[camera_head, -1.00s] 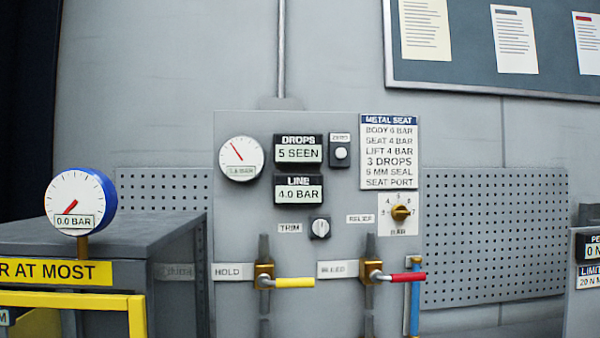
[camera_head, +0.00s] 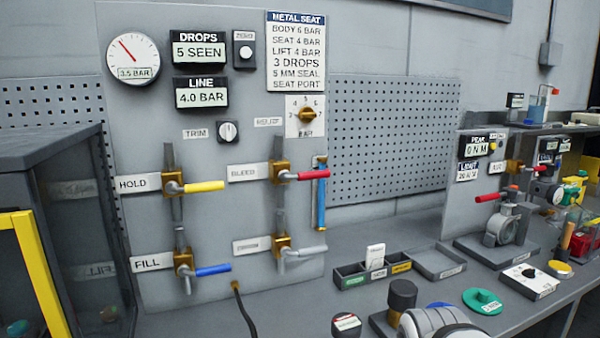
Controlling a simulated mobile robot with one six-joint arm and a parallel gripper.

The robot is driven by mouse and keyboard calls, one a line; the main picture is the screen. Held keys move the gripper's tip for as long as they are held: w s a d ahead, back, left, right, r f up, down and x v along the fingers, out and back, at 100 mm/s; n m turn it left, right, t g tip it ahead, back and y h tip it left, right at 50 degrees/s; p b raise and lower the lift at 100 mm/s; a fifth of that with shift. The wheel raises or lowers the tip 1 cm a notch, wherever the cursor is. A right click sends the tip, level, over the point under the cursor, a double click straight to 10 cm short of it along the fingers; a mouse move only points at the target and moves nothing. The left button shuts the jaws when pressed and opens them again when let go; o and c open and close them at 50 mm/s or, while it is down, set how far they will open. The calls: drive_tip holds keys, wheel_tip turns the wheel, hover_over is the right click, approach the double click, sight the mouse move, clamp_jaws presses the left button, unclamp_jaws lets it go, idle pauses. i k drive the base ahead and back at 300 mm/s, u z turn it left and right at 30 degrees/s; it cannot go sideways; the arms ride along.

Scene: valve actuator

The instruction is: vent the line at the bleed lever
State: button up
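The bleed lever (camera_head: 313,175) has a red handle that points right, roughly level, from a brass valve (camera_head: 279,172) on the grey panel. The BLEED label (camera_head: 249,171) is just left of it. The LINE display (camera_head: 201,94) reads 4.0 BAR. The round gauge (camera_head: 133,58) above left seems to read 3.5 BAR. The yellow HOLD lever (camera_head: 204,186) and blue FILL lever (camera_head: 213,269) also point right. A grey-handled lever (camera_head: 305,252) sits below the bleed lever. My gripper is not in view.
A blue vertical tube (camera_head: 321,203) stands close behind the bleed lever's tip. A compartment tray (camera_head: 364,281), a dark knob-like part (camera_head: 402,295) and a green disc (camera_head: 483,301) are on the bench. A dark cabinet (camera_head: 60,200) with a yellow frame stands at left.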

sight(284, 175)
drive_tip(key=z, duration=0.1)
drive_tip(key=k, duration=1.1)
drive_tip(key=u, duration=0.7)
drive_tip(key=i, duration=1.35)
drive_tip(key=z, duration=0.65)
